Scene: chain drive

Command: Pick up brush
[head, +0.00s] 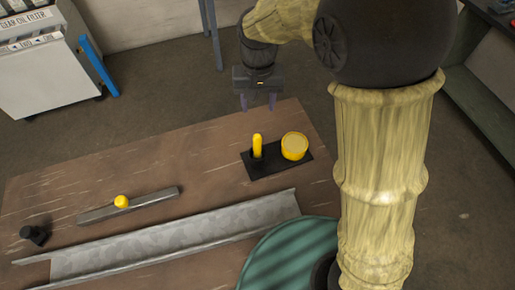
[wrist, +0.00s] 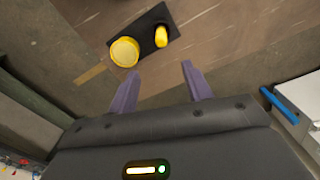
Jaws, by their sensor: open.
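The brush (head: 257,146) looks like an upright yellow handle with a dark lower end, on a black mat (head: 279,169) on the table. It shows in the wrist view as a yellow shape (wrist: 162,38) beyond the fingertips. A round yellow tin (head: 294,147) stands just right of it on the same mat; in the wrist view the tin (wrist: 125,52) is to its left. My gripper (head: 258,103) is open and empty, above the table's far edge and apart from the brush. Its two purple fingers (wrist: 160,75) point toward the mat.
A white cabinet (head: 40,65) stands at back left.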

